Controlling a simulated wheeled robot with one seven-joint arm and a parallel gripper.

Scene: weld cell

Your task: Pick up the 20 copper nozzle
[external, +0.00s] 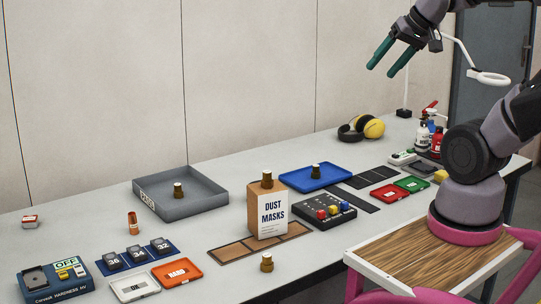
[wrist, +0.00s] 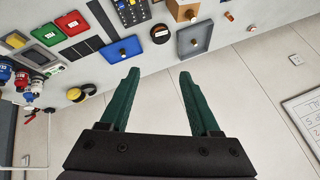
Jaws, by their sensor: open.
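A copper-coloured nozzle (external: 133,222) stands on the table at the left, in front of the grey tray; it is small in the wrist view (wrist: 229,16). No number can be read on it. Similar brass-coloured pieces stand in the grey tray (external: 178,190), on the dust masks box (external: 267,179), on the blue tray (external: 315,171) and at the table's front (external: 266,264). My gripper (external: 382,70) is open and empty, high above the table's back right, far from the copper nozzle. Its green fingers also show in the wrist view (wrist: 159,72).
The dust masks box (external: 266,212) stands mid-table on a brown mat. The grey tray (external: 205,205) has raised walls. A blue mat (external: 158,259) with dark numbered blocks, an orange tray (external: 177,286) and a hardness tester (external: 48,283) are at front left. Earmuffs (external: 372,128) lie at the back.

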